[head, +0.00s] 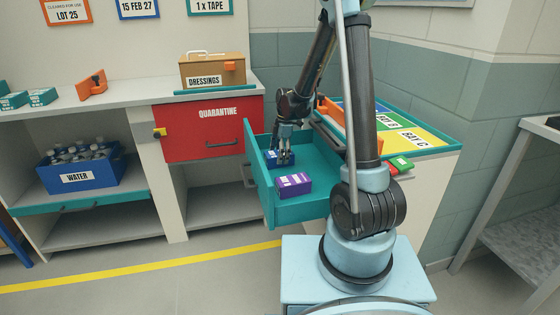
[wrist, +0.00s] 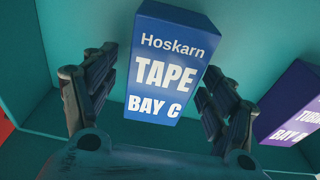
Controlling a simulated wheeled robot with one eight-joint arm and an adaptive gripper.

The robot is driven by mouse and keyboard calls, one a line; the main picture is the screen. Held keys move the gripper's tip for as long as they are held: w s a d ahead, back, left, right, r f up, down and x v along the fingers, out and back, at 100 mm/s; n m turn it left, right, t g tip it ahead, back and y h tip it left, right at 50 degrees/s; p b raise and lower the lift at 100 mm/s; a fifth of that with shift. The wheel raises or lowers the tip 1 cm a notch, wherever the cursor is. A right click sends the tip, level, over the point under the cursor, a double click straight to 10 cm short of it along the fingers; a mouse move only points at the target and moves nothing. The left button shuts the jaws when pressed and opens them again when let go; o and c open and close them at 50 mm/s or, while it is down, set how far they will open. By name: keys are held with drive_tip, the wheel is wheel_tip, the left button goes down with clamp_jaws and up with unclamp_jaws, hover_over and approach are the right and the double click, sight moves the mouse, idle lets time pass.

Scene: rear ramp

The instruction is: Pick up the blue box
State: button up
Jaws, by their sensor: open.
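The blue box (head: 272,158) sits in the open teal drawer (head: 300,213), partly hidden by my gripper in the head view. In the wrist view the blue box (wrist: 168,62) shows white lettering, "Hoskarn TAPE BAY C". My gripper (head: 284,157) is over the box, pointing down. In the wrist view my gripper (wrist: 150,98) is open, with one finger at each side of the box's lower end. I cannot tell whether the fingers touch it.
A purple box (head: 293,185) lies in the same drawer, close to the blue box; it also shows in the wrist view (wrist: 292,105). The drawer walls stand close around both. A red quarantine drawer (head: 190,150) is to the left. Coloured bays (head: 425,140) are on the right counter.

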drive_tip(key=c, duration=1.3)
drive_tip(key=shift+r, duration=0.1)
